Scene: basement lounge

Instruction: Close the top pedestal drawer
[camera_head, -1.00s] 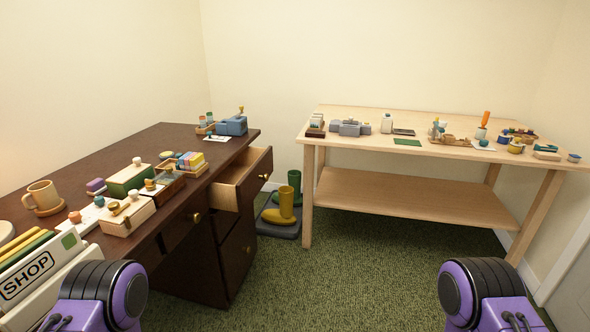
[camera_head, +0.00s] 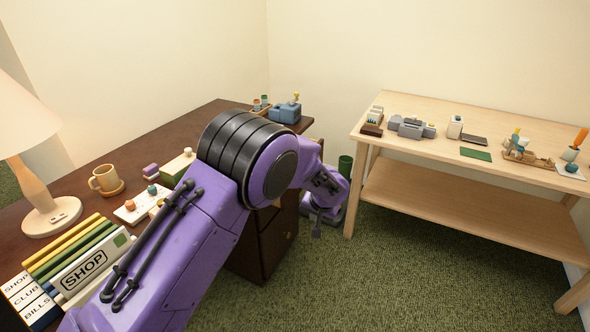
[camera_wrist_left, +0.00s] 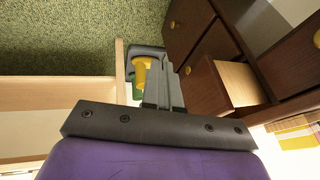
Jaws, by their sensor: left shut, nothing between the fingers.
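The top pedestal drawer is open in the left wrist view, with its pale wood inside (camera_wrist_left: 240,82) and dark front (camera_wrist_left: 207,92) standing out from the dark desk. In the head view my left arm hides most of that drawer. The dark pedestal (camera_head: 262,248) shows below the arm, with a round brass knob on a lower front. My left gripper (camera_head: 317,230) is shut and empty, low past the pedestal's front. In the left wrist view its fingers (camera_wrist_left: 163,88) are beside the drawer front, with a gap between them. My right gripper is out of view.
A pale wooden table (camera_head: 455,215) with a lower shelf stands to the right. A yellow boot (camera_wrist_left: 140,72) and a green boot (camera_head: 345,167) stand on the floor near the gripper. The desk top (camera_head: 130,145) holds many small items. Green carpet (camera_head: 370,280) is free between desk and table.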

